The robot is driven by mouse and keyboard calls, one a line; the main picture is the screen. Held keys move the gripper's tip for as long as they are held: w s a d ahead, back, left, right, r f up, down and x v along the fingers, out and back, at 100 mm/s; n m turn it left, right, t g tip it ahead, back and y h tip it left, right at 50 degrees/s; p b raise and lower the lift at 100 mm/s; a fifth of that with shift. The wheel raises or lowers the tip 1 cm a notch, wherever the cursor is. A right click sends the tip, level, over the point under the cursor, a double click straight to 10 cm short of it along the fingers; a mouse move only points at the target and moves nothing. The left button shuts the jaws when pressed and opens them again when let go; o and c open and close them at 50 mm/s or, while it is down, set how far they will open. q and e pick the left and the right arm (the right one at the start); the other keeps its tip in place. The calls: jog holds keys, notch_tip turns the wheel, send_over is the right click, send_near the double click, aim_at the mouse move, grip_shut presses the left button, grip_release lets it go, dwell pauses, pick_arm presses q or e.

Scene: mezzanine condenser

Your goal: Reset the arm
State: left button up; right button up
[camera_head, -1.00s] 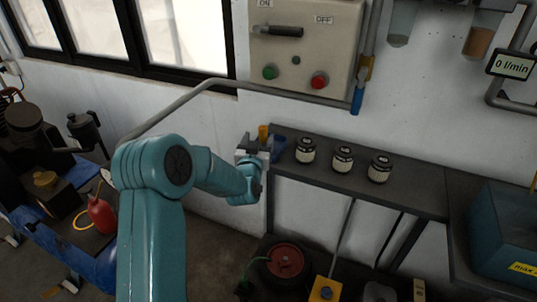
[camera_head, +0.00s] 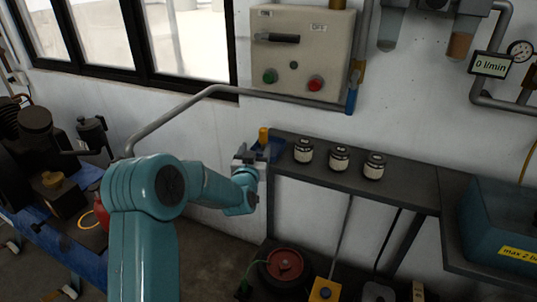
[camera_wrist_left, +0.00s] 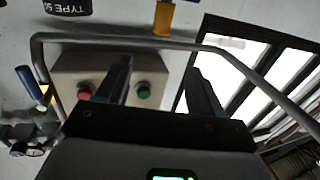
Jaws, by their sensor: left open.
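My left arm comes in from the lower left in the head view, teal and bent at the elbow. My right gripper is in neither view.
Three dark jars with pale labels (camera_head: 339,158) stand on the shelf. The control box with its lever (camera_head: 277,38) hangs on the wall above. A grey pipe (camera_head: 175,112) runs along the wall. Machinery (camera_head: 40,150) stands at the left and a teal tank (camera_head: 500,225) at the right.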

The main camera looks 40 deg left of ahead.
pick_arm(q)
jog(key=shift+s+d, duration=0.1)
jog(key=shift+f, duration=0.1)
dwell(0.3)
jog(key=s+d+f+m+g+h+p, duration=0.15)
jog(key=d+f+h, duration=0.25)
jog(key=d+f, duration=0.7)
jog(key=s+d+f+m+g+h+p, duration=0.1)
jog(key=s+d+f+m+g+h, duration=0.3)
jog(key=d+f, duration=0.7)
jog(key=s+d+f+g+h, duration=0.1)
jog(key=s+d+f+g, duration=0.1)
jog(key=s+d, duration=0.3)
jog(key=s+d+f+n+g+h, duration=0.1)
jog(key=s+d+f+g+h, duration=0.1)
jog(key=s, duration=1)
jog(key=s+d+f+g+h+p, duration=0.1)
jog(key=s+d+f+g, duration=0.3)
jog(key=s+d, duration=0.4)
jog(key=shift+s+d+f+g+h, duration=0.2)
jog(key=shift+s+d+g+h, duration=0.15)
jog(key=shift+g+h, duration=0.35)
